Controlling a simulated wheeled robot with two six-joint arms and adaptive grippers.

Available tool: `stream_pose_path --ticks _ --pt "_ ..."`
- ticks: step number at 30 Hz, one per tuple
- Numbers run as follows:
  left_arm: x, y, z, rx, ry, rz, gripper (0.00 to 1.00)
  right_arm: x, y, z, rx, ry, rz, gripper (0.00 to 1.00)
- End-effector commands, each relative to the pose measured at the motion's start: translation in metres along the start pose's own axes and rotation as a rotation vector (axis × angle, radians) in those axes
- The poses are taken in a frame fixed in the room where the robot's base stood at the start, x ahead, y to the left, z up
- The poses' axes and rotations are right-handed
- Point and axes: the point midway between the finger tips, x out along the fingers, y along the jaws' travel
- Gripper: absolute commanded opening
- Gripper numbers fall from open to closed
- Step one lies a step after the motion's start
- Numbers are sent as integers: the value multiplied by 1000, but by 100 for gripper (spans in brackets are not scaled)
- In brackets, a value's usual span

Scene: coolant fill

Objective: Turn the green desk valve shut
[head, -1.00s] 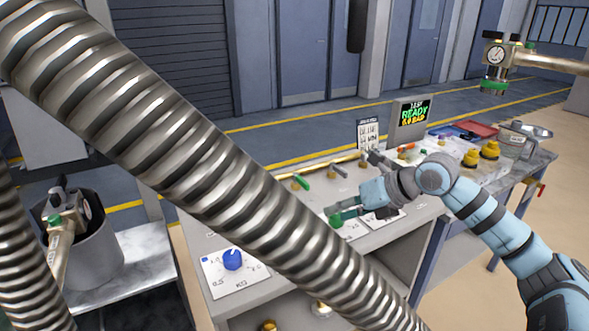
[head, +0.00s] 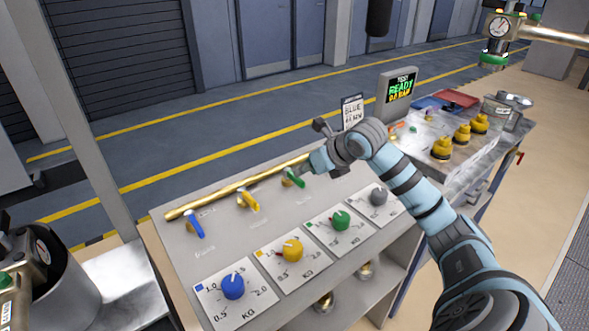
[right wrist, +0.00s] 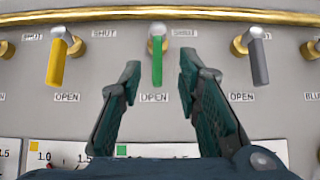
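The green desk valve (head: 294,178) is a small green lever on a brass fitting, below the brass pipe on the sloped grey panel. In the right wrist view, the green lever (right wrist: 157,62) points down to its OPEN label, with SHUT labels higher up to the sides. My right gripper (right wrist: 160,64) is open, with its dark fingertips either side of the lever in the picture; I cannot tell whether they touch it. In the head view, my right wrist hides part of the fingers beside the valve. My left gripper is not in view.
A yellow lever (head: 249,202) and a blue lever (head: 194,225) stand left of the green one. A grey lever (right wrist: 258,62) is to its right. Several dials, including a green dial (head: 341,219), line the panel's front. A sign (head: 352,111) and screen (head: 397,92) stand behind.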

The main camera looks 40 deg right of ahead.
Motion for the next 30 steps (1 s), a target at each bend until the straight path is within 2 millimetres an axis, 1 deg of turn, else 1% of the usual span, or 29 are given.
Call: stream_pose_path --ticks 1,3,6,9,12,18,20,24,30 --pt "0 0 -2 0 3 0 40 14 2 0 6 0 7 31" --pt "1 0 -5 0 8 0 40 32 3 0 3 1 7 31" --pt "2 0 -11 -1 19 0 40 49 3 0 2 0 6 31" --pt "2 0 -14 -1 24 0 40 58 3 0 -1 0 5 31" --pt "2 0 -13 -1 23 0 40 62 3 0 -2 0 5 31" --pt "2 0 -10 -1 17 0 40 62 3 1 -3 0 5 31" --pt "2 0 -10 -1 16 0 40 62 4 1 -3 0 5 23" --pt "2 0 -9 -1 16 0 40 62 4 1 -3 0 6 0" --pt "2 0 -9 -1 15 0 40 63 4 1 -4 0 7 0"
